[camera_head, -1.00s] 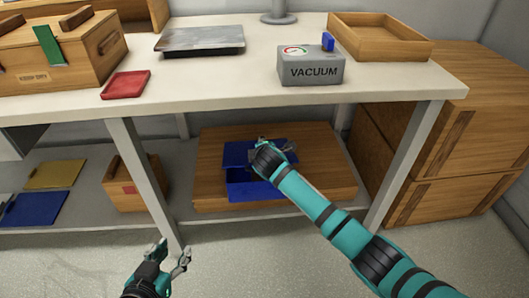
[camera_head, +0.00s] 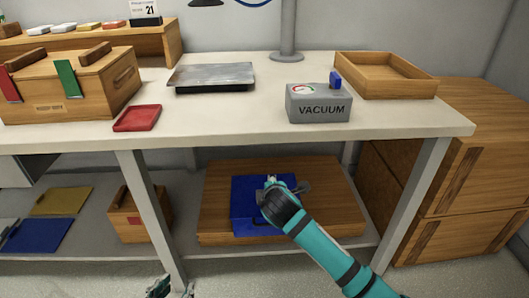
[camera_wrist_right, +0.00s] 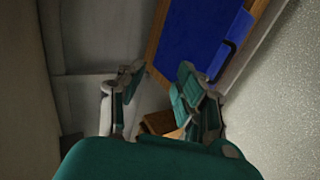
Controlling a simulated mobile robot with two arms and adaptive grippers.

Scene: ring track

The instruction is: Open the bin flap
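The blue bin (camera_head: 245,205) sits on a wooden board on the lower shelf. My right gripper (camera_head: 286,186) is over the bin's right part and hides some of it. In the right wrist view my right gripper (camera_wrist_right: 158,85) has its fingers apart with nothing between them. The blue bin (camera_wrist_right: 200,35) lies beyond one finger there, partly cut off by the top edge. I cannot tell the flap clearly from the bin body. My left gripper (camera_head: 172,288) shows only its separated fingertips at the bottom edge, in front of the shelf and away from the bin.
The tabletop (camera_head: 235,130) is close above the bin, with a grey leg (camera_head: 150,215) to its left. A small wooden crate (camera_head: 128,222) stands left of the bin. Large wooden boxes (camera_head: 440,170) block the right side. A vacuum box (camera_head: 318,103) stands on the table.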

